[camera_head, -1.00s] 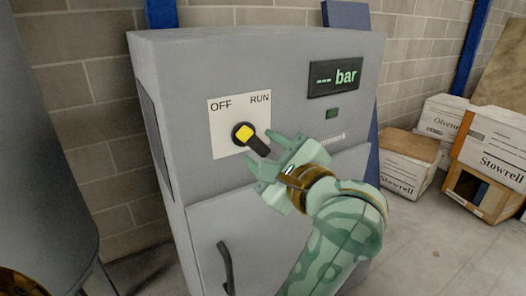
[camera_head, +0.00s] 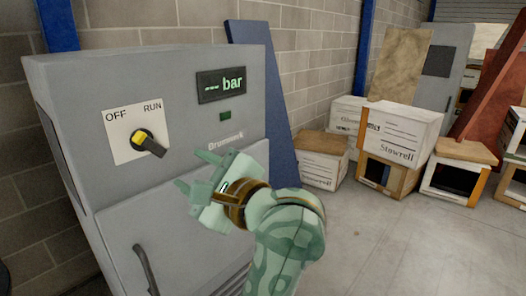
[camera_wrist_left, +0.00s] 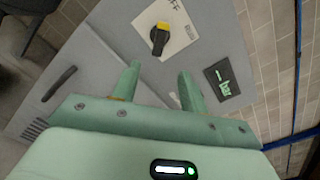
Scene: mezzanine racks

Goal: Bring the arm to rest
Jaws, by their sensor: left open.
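My left gripper (camera_head: 194,170) is a pale green two-finger hand in front of the grey cabinet (camera_head: 70,110). Its fingers are apart with nothing between them. It is to the right of and a little below the rotary switch (camera_head: 141,138), clear of its handle. The switch has a yellow hub and a black handle pointing down and right, on a white plate (camera_head: 122,150) marked OFF and RUN. In the left wrist view the open fingers (camera_wrist_left: 160,72) point toward the cabinet face, with the switch (camera_wrist_left: 159,38) beyond them. My right gripper is not in view.
The cabinet has a dark display (camera_head: 222,84) reading "bar" and a door handle (camera_head: 146,270). A blue panel (camera_head: 265,110) leans behind it. Boxes (camera_head: 402,135) stand at the back right. The floor (camera_head: 400,245) at the lower right is clear.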

